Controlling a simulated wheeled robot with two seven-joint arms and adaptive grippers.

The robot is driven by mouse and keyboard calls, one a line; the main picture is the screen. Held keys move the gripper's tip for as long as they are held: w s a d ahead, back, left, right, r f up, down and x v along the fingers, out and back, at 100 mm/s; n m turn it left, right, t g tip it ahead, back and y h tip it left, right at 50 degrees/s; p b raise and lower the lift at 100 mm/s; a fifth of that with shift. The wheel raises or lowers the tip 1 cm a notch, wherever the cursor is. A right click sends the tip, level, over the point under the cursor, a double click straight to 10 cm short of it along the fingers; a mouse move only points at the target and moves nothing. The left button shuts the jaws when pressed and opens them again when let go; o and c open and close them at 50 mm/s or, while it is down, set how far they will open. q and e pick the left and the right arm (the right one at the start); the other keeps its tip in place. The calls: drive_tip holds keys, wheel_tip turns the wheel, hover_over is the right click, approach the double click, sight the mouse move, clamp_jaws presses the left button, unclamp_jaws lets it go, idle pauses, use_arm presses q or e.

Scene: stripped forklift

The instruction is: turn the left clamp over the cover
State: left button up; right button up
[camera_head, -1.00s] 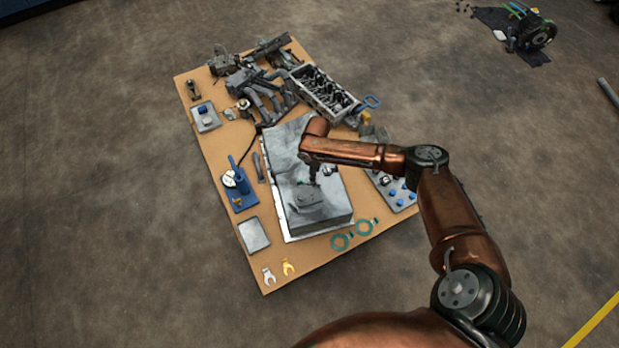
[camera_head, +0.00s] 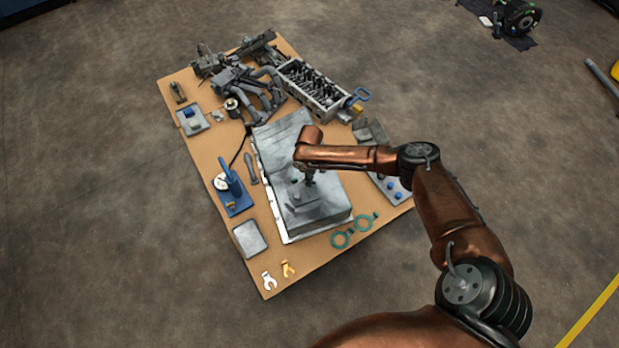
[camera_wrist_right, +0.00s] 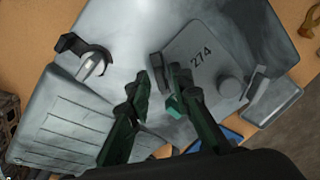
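A grey metal housing (camera_head: 290,150) lies on the board, with a cover marked 274 (camera_wrist_right: 205,65) on its near part. The cover has a round knob and a dark block at one edge. A black clamp with a silver knob (camera_wrist_right: 92,66) sits apart from the cover, at left in the right wrist view. Another dark clamp-like piece (camera_wrist_right: 258,82) sits on the tray side of the cover, left in the head view. My right gripper (camera_wrist_right: 160,82) is open above the housing beside the cover, a gap between its dark green fingers. My left gripper is out of view.
A grey tray (camera_head: 250,240), a blue stand (camera_head: 231,190) and two fork pieces lie left and near. Green rings (camera_head: 352,232) lie near right. An engine block (camera_head: 314,90) and pipes fill the far end. My right arm covers part of the board's right side.

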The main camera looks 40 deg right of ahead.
clamp_jaws()
